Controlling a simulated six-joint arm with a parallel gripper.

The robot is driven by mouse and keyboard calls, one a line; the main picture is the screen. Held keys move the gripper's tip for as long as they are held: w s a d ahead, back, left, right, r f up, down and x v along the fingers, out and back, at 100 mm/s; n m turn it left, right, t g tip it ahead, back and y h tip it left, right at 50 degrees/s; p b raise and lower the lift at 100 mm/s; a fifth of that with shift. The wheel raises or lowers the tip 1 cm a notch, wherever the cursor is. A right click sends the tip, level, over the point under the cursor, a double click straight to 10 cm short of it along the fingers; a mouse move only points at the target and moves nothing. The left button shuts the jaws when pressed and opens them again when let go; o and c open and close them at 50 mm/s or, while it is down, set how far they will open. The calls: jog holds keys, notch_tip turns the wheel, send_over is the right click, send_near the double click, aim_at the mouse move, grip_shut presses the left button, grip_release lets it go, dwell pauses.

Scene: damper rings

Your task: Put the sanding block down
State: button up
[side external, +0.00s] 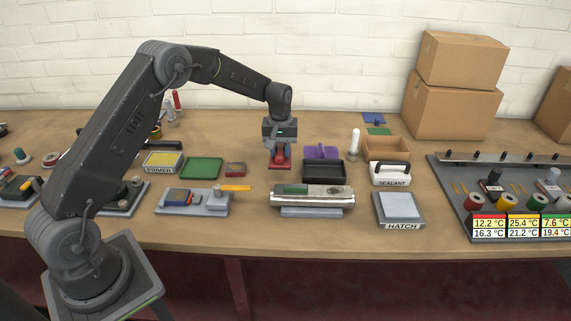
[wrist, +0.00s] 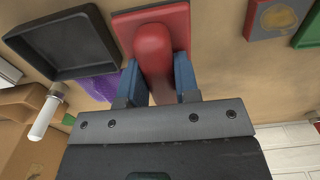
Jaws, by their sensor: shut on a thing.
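The red sanding block (side external: 280,166) has a rounded grip on a flat, square red base. My gripper (side external: 280,149) points down over it at the middle of the bench and is shut on its grip. In the wrist view the blue fingers of my gripper (wrist: 160,82) stand on both sides of the red grip, and the red base of the sanding block (wrist: 125,22) shows beyond them. The base is low, at or just above the bench top; I cannot tell whether it touches. My fingers hide part of the grip.
A black tray (side external: 323,181) and a purple piece (side external: 320,150) are close on the right. A small red box (side external: 235,169) and a green tray (side external: 201,168) are on the left. Bare bench (side external: 255,181) shows around the block.

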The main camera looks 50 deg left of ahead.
aim_at(285, 173)
jog(key=shift+w+d+f, duration=0.45)
jog(key=shift+w+d, duration=0.05)
jog(key=shift+d, duration=0.1)
jog(key=shift+f, duration=2)
jog(key=shift+f, duration=0.2)
jog(key=o, duration=1)
jog(key=shift+c, duration=0.2)
